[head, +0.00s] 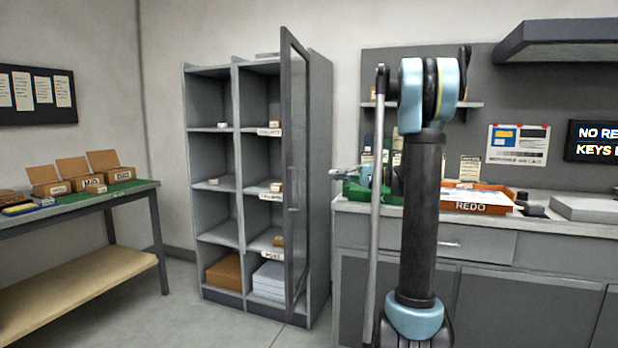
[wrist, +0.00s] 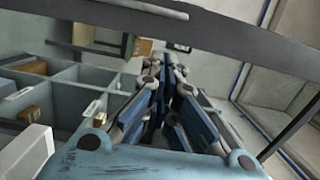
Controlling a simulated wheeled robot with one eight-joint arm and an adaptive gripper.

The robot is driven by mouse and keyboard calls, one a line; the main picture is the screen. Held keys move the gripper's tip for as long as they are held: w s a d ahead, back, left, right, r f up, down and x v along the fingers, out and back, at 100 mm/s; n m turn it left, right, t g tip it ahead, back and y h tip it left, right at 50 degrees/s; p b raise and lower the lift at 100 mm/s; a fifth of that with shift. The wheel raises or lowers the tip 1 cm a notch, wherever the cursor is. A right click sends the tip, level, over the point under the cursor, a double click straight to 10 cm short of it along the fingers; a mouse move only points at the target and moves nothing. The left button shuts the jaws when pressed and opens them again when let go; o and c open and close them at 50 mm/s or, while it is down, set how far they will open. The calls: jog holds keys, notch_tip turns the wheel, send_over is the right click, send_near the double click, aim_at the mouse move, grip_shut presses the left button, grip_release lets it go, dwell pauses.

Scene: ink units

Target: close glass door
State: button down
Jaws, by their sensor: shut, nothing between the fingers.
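The glass door (head: 297,170) stands swung open at the right side of the grey shelf cabinet (head: 237,160), seen nearly edge-on in the head view. It has a dark frame and an upright handle (head: 292,196). In the wrist view the dark door frame (wrist: 240,38) runs slantwise across the top, with a pale handle bar (wrist: 150,8). My gripper (wrist: 165,68) is shut and empty, its tips just below the frame in that picture. I cannot tell whether they touch the door.
Open cabinet compartments hold small items, a brown box (head: 224,271) and pale boxes (head: 269,279). A counter (head: 345,207) with an orange tray (head: 480,208) stands right of the cabinet. A green-topped table (head: 125,190) with cardboard boxes stands left. Floor before the cabinet is clear.

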jog(key=w+a, duration=0.2)
jog(key=a, duration=1.1)
jog(key=shift+w+a, duration=0.2)
jog(key=shift+a, duration=0.15)
